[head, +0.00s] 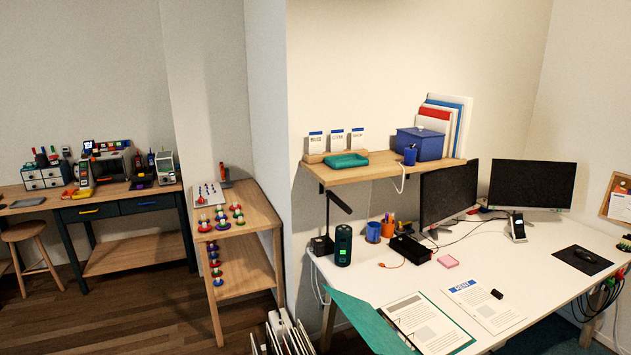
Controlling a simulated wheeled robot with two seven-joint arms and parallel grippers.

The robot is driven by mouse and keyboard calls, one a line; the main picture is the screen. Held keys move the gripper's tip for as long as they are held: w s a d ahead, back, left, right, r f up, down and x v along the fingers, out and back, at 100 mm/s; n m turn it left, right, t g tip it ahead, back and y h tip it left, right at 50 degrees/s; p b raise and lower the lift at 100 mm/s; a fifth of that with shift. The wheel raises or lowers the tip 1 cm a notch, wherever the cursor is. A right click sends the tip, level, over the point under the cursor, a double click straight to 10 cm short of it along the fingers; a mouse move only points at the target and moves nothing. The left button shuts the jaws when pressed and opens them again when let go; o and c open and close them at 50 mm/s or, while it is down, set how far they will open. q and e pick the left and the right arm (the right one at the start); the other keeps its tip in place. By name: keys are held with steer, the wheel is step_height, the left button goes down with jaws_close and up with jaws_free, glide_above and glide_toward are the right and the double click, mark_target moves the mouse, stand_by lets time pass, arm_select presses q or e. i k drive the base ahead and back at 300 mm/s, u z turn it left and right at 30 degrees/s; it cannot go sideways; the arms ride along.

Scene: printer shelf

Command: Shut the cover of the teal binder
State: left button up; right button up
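The teal binder lies open at the front left of the white desk. Its teal cover (368,322) is swung out to the left and hangs partly past the desk's edge. Its white printed pages (424,320) lie face up on the right half, with dark rings along the spine between cover and pages. Neither of my grippers shows in the head view, and nothing touches the binder.
A printed sheet (484,305) and a small black item (497,294) lie right of the binder. Behind stand a dark green cylinder (343,246), a black box (410,248), pink notes (448,261) and two monitors (531,184). A wall shelf (385,172) overhangs the back.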

mark_target(383, 340)
steer(key=k, duration=0.65)
steer(key=u, duration=0.5)
steer(key=i, duration=1.55)
steer(key=z, duration=0.5)
